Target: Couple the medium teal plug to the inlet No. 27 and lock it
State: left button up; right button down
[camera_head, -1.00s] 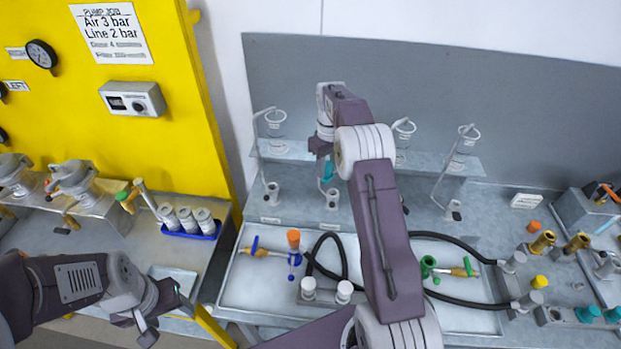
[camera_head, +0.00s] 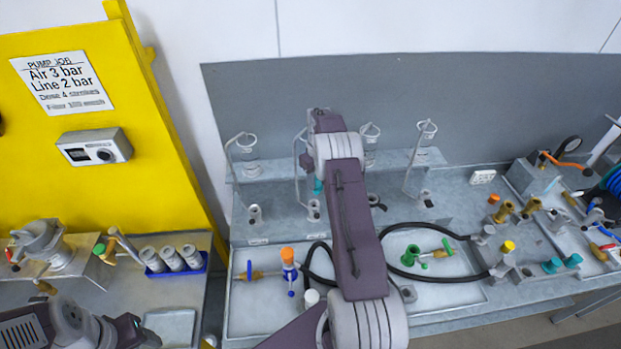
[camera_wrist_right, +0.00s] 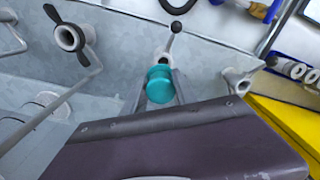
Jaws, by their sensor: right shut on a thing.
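My right gripper (camera_wrist_right: 160,88) is shut on the teal plug (camera_wrist_right: 159,84), whose round teal body shows between the fingers in the right wrist view. In the head view a bit of the teal plug (camera_head: 318,187) shows below the gripper, above an upright grey inlet (camera_head: 313,208) on the bench. I cannot tell whether plug and inlet touch. Similar inlets stand to its left (camera_head: 254,213) and right (camera_head: 426,200). Their number labels are too small to read, so I cannot tell which is No. 27. My left gripper (camera_head: 138,332) is at the lower left, its jaws unclear.
Clear funnels on bent rods stand along the back ledge (camera_head: 278,170). Loose teal plugs (camera_head: 572,261) lie at the right. A blue rack (camera_head: 180,265) sits at the left.

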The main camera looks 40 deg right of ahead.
aim_at(315, 193)
jog(key=shift+w+a+f, duration=0.2)
jog(key=shift+a, duration=0.05)
jog(key=shift+w+a+f+b, duration=0.25)
jog(key=shift+a+f+b, duration=0.1)
jog(key=shift+f+b, duration=0.4)
jog(key=shift+s+d+f+b, duration=0.15)
jog(key=shift+d+f+b, duration=0.05)
jog(key=shift+f+b, duration=0.65)
jog(key=shift+s+d+f, duration=0.1)
jog(key=shift+d+f, duration=0.1)
jog(key=shift+f, duration=0.35)
pick_arm(q)
jog(key=f, duration=0.3)
jog(key=shift+w+a+f, duration=0.25)
jog(key=shift+f, duration=0.1)
jog(key=shift+w+a, duration=0.1)
jog(key=shift+a, duration=0.05)
pick_arm(e)
jog(key=shift+a+r, duration=0.1)
jog(key=shift+a, duration=0.15)
jog(key=shift+d+f, duration=0.2)
jog(key=shift+f, duration=0.1)
pick_arm(q)
jog(key=shift+f, duration=0.1)
